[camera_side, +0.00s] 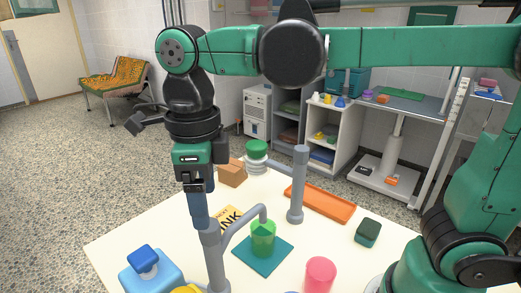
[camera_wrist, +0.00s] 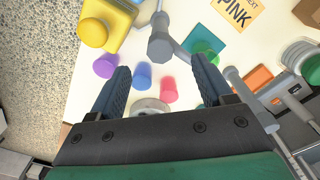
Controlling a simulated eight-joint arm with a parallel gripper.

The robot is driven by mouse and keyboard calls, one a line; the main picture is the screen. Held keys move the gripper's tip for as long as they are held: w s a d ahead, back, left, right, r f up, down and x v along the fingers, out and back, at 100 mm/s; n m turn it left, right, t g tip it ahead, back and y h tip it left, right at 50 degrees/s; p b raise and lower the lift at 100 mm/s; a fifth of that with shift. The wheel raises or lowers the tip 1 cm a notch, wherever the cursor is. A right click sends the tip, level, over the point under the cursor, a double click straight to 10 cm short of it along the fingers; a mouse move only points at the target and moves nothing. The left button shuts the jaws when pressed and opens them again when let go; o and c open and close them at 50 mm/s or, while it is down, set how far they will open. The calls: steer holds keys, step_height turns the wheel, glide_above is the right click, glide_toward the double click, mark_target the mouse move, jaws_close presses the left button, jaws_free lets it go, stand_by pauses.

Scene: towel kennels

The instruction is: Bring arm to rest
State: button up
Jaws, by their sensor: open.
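My gripper (camera_wrist: 158,85) is open in the wrist view, its two dark blue fingers apart and pointing down over the table, with nothing between the tips that I can see held. In the side view my green and black arm reaches across the top, and the gripper (camera_side: 199,212) hangs above the cream table (camera_side: 112,252), behind a grey post (camera_side: 216,265). The fingertips are partly hidden there by the post. A blue cylinder (camera_wrist: 142,75) and a pink one (camera_wrist: 168,89) show between the fingers in the wrist view, below them on the table.
A green cylinder (camera_side: 263,240) is on a teal square (camera_side: 243,255), near grey posts. An orange tray (camera_side: 321,202), a cardboard box (camera_side: 232,173), a dark green block (camera_side: 368,232), a pink cylinder (camera_side: 320,273) and a card reading PINK (camera_wrist: 238,12) lie around. The posts stand close to my gripper.

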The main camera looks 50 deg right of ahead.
steer(key=shift+f, duration=0.15)
step_height(320, 180, down, 6)
steer(key=shift+r, duration=0.2)
steer(key=shift+r+n, duration=0.1)
steer(key=shift+n, duration=0.5)
